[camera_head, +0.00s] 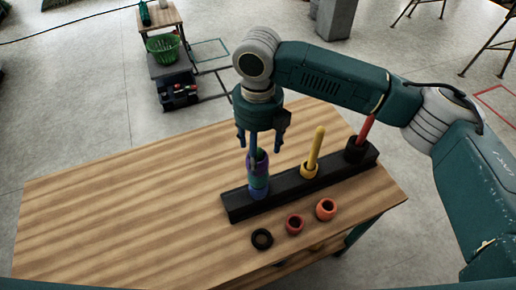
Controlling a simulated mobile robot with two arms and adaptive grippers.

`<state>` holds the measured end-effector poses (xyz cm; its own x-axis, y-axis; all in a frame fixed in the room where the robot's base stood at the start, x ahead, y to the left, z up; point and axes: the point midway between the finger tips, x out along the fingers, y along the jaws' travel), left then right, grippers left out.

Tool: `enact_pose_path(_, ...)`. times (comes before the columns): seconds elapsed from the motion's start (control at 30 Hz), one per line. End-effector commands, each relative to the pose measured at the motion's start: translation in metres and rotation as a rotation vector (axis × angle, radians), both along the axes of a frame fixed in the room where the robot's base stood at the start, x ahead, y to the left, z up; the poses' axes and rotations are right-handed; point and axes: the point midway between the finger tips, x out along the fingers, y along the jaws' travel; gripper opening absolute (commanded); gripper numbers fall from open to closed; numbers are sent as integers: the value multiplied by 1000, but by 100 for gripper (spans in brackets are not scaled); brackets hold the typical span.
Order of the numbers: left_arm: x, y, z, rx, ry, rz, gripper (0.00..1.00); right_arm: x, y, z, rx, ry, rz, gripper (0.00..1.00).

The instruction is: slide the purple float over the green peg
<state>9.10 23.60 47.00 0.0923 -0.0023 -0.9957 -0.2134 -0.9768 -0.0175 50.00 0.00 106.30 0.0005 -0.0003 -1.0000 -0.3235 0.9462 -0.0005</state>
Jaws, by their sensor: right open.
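The purple float (258,166) sits around the green peg (259,154) at the left end of the black rack (285,190). A teal float (258,180) and a blue float (258,191) are stacked under it on the same peg. The green tip shows just above the purple float. My right gripper (260,147) is open directly above this peg, fingers pointing down and apart. Nothing is seen held in it. One finger partly overlaps the peg's top, so the exact gap is unclear. My left gripper is out of view.
A yellow peg (316,146) with a yellow float (309,170) and a red peg (366,129) with a black float (355,150) stand on the rack. Loose black (262,239), red (295,224) and orange (326,209) floats lie in front. The table's left (110,220) is clear.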

Motion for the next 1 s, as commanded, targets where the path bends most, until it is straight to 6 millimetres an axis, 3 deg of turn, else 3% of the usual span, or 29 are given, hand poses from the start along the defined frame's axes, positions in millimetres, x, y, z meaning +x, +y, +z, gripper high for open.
enact_pose_path(0.17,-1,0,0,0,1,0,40,1,1,15,1,-2,0,66)
enact_pose_path(0.6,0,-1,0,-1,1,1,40,1,1,102,1,-2,0,66)
enact_pose_path(0.8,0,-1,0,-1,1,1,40,0,0,118,0,0,0,66)
enact_pose_path(1.0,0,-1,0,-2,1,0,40,0,0,120,0,0,0,66)
